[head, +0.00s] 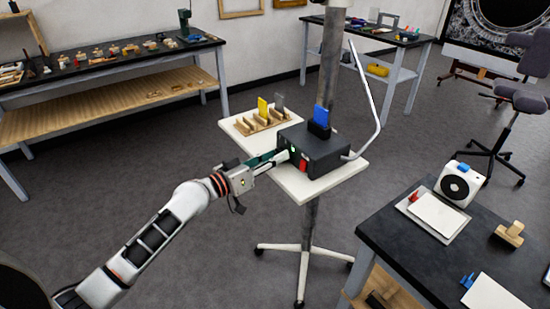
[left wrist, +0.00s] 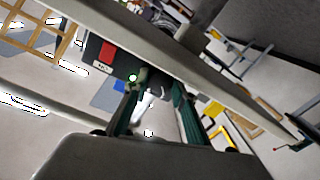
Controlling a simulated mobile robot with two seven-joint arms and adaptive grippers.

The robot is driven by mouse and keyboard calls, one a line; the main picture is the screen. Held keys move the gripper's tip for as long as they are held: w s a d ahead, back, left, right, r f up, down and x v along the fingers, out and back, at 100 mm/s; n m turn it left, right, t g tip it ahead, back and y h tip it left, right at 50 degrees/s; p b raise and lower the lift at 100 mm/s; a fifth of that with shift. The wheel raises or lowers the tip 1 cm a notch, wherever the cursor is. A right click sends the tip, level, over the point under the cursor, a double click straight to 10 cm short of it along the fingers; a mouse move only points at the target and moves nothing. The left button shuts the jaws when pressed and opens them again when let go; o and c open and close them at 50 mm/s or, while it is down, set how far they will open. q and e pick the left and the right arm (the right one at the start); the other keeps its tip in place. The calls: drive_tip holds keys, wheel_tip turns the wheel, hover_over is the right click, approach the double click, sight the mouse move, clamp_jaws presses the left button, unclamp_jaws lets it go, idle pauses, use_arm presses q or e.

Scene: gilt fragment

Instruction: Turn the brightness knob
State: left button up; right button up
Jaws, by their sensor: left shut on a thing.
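A black box (head: 318,155) stands on a small white stand. Its front carries a red switch (head: 302,165), which also shows in the left wrist view (left wrist: 106,53). A small green light (left wrist: 132,78) shows close to the fingertips in that view. My left gripper (head: 282,157), with dark green fingers, reaches the box's front face from the left. It is shut on the brightness knob at that face, left of the red switch. The fingers hide most of the knob, and its turn angle cannot be made out. My right gripper is in neither view.
The white stand top (head: 345,172) also bears a wooden rack (head: 262,122) with coloured plates. A blue plate (head: 322,115) stands in the box's top. A pole and bent white arm (head: 368,95) rise behind. A dark table (head: 410,235) stands at right.

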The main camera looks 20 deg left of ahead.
use_arm(q)
drive_tip(key=m+b, duration=0.3)
drive_tip(key=b, duration=0.1)
drive_tip(key=shift+f+m, duration=0.3)
drive_tip(key=shift+m, duration=0.1)
drive_tip(key=shift+m+b, duration=0.3)
drive_tip(key=shift+m, duration=0.2)
drive_tip(key=shift+r+m+h+b, duration=0.2)
drive_tip(key=shift+m+h+b, duration=0.2)
drive_tip(key=shift+m, duration=0.8)
drive_tip(key=shift+r+m, duration=0.1)
drive_tip(key=shift+m, duration=1.1)
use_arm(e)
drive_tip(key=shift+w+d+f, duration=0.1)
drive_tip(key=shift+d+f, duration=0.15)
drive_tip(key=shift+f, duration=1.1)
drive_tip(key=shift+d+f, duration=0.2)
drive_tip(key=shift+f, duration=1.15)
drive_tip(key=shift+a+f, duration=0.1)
use_arm(q)
drive_tip(key=o, duration=1.1)
drive_tip(key=shift+f, duration=0.2)
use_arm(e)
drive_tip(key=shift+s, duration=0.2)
